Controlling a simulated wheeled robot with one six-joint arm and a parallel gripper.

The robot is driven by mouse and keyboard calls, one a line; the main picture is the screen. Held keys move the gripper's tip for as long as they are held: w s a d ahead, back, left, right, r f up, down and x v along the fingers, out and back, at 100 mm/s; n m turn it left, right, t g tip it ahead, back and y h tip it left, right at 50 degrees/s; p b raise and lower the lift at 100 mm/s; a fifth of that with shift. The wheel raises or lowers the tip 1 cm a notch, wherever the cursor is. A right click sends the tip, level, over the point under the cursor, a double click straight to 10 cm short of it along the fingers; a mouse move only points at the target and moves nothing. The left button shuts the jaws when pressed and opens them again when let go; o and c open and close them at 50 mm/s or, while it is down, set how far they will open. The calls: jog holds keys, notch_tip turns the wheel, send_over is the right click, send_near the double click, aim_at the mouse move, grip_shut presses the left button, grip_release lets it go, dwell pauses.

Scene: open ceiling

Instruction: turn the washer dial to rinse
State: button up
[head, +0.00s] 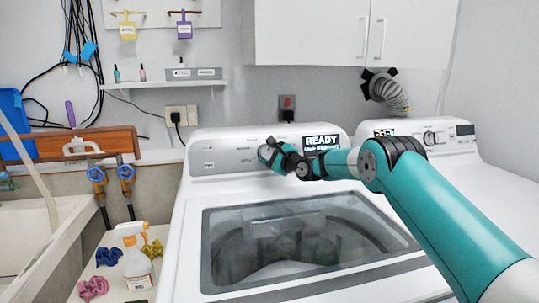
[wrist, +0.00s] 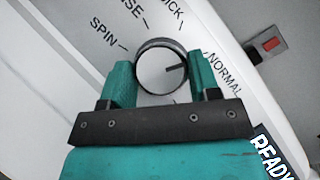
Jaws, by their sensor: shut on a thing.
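The washer dial (wrist: 155,80) is a round grey knob with a dark rim and a short dark pointer line. In the wrist view the line points right, roughly toward the NORMAL mark. Around it I read SPIN at left, "SE" at upper left, "ICK" at top and NORMAL at right; two of these words are partly cut off. My gripper (wrist: 160,75) is shut on the dial, with one teal finger on each side. In the head view my gripper (head: 270,153) is at the control panel of the washer (head: 190,235) and largely hides the dial.
A READY display (head: 321,142) is right of the dial. A second machine (head: 480,175) stands at right, behind my arm. A shelf (head: 165,85) hangs above the panel.

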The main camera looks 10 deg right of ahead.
jog(key=shift+n, duration=0.3)
jog(key=n+g, duration=0.1)
jog(key=n, duration=0.1)
jog(key=n+g, duration=0.1)
jog(key=n, duration=0.1)
jog(key=shift+d+r+g+y, duration=0.1)
jog(key=shift+r+g+y, duration=0.15)
jog(key=shift+g+y, duration=0.05)
jog(key=n+p, duration=0.1)
jog(key=n+g+p, duration=0.2)
jog(key=n+p, duration=0.1)
jog(key=shift+w+r+h, duration=0.1)
jog(key=shift+r+h, duration=0.15)
jog(key=shift+h, duration=0.15)
jog(key=n+g+h+p, duration=0.1)
jog(key=n+p, duration=0.1)
jog(key=p, duration=0.1)
jog(key=n+g+h+p, duration=0.1)
jog(key=n+p, duration=0.2)
jog(key=shift+r+g+h, duration=0.1)
jog(key=shift+g+h, duration=0.2)
jog(key=shift+g, duration=0.1)
jog(key=shift+a+n+h+p, duration=0.2)
jog(key=shift+n+h+p, duration=0.3)
jog(key=shift+n+p, duration=0.55)
jog(key=shift+f+g+p, duration=0.2)
jog(key=shift+g+p, duration=0.1)
jog(key=shift+p, duration=0.15)
jog(key=shift+f+h, duration=0.1)
jog(key=shift+h, duration=0.2)
